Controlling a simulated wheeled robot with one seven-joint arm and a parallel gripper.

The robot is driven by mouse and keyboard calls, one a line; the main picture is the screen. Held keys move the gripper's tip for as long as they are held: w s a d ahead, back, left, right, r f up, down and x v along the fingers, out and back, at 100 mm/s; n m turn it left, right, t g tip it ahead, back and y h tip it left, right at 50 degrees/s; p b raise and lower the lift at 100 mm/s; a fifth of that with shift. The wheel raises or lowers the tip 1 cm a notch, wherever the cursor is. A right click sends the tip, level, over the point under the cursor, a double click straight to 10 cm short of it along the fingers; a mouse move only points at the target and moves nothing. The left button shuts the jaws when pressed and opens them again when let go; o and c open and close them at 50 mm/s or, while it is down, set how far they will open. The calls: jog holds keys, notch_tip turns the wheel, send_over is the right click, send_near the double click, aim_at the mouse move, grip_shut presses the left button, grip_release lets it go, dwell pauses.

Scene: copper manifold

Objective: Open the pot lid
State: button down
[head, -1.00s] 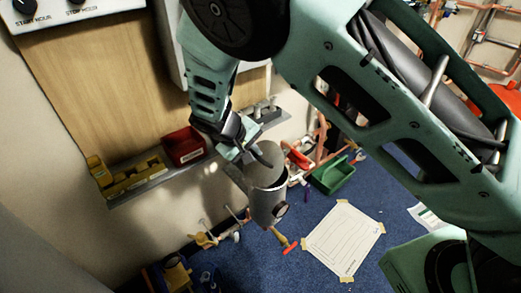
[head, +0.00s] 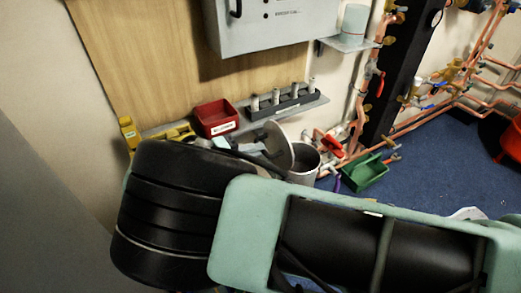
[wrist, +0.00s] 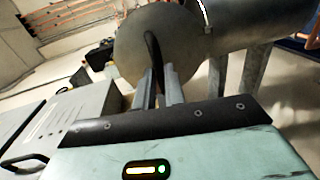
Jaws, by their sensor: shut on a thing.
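The grey pot (head: 304,165) shows its open rim and part of its inside in the head view, right of centre. Its round grey lid (head: 279,143) is tilted steeply up at the pot's left side. In the wrist view the lid's flat face (wrist: 130,48) fills the upper middle, with a dark curved handle (wrist: 152,48) on it. My gripper (wrist: 158,80) has its two fingers shut on that handle. The pot's cylindrical wall (wrist: 250,15) is at the upper right there. My arm covers most of my gripper and the pot's lower part in the head view.
A red bin (head: 217,118) and a rack of grey pegs (head: 283,104) sit on the wall shelf behind the pot. A green tray (head: 365,174) stands on the blue floor to the right. Copper pipes (head: 357,110) with valves run along the wall.

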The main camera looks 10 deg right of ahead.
jog(key=shift+s+a+f+b, duration=0.3)
jog(key=shift+a+f+b, duration=0.2)
jog(key=shift+f, duration=0.25)
jog(key=c, duration=1.5)
grip_release()
jog(key=shift+d, duration=0.1)
jog(key=b+v, duration=0.1)
jog(key=v, duration=1.1)
jog(key=shift+w, duration=0.15)
